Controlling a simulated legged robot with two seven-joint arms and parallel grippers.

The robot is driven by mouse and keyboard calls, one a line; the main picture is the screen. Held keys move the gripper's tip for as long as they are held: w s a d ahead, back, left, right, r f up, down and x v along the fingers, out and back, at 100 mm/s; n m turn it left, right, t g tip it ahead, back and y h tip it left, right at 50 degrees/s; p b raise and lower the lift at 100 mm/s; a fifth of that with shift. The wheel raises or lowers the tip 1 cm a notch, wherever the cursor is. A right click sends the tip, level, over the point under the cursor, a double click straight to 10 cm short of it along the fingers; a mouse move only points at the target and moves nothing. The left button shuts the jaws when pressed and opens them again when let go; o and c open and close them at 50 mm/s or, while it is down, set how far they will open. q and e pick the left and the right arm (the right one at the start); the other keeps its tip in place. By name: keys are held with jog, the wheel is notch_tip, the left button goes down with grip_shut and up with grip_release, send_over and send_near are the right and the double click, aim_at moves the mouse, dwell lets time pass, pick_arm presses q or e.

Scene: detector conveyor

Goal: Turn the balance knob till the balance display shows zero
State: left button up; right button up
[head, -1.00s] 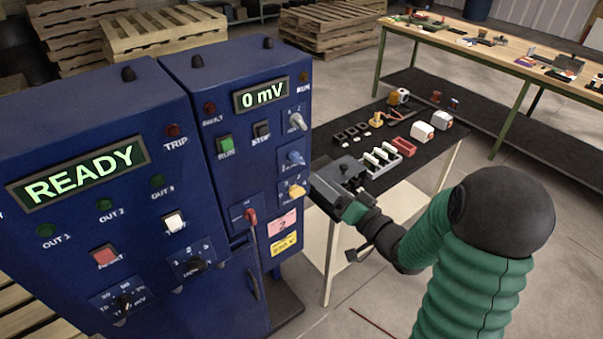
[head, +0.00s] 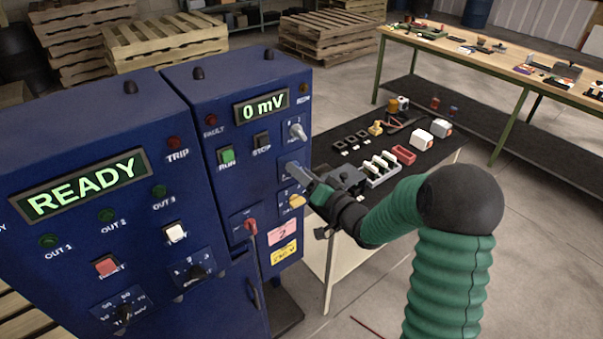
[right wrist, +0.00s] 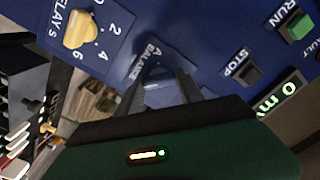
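The balance display (head: 262,106) on the right blue cabinet reads "0 mV"; its edge also shows in the right wrist view (right wrist: 279,98). The blue balance knob is mostly hidden by my gripper in the head view. Its plate, with the label partly readable, shows in the right wrist view (right wrist: 152,58) ahead of the fingertips. My right gripper (head: 297,172) is at the balance knob, pointing at the panel. In the right wrist view its two fingers (right wrist: 163,85) stand apart on either side of the knob; contact is not clear. My left gripper is not in view.
A grey knob (head: 297,132) sits above and a yellow knob (head: 297,201) below. A red lever (head: 250,226) is lower left. Run (head: 227,156) and stop (head: 261,142) buttons are close by. A black-topped table (head: 325,225) with small parts stands right of the cabinet.

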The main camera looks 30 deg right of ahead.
jog(key=c, duration=0.7)
jog(key=shift+n+b, duration=0.5)
jog(key=shift+n, duration=0.3)
jog(key=o, duration=1.4)
jog(key=shift+d, duration=0.15)
jog(key=s+b, duration=0.2)
jog(key=s, duration=0.3)
jog(key=s+d+b, duration=0.1)
jog(key=s+b, duration=0.2)
jog(key=s, duration=0.3)
jog(key=s+b, duration=0.2)
jog(key=s, duration=0.3)
jog(key=shift+s+d+f+b, duration=0.1)
jog(key=shift+s+d+b, duration=0.05)
jog(key=shift+s+b, duration=0.25)
jog(key=shift+d, duration=0.1)
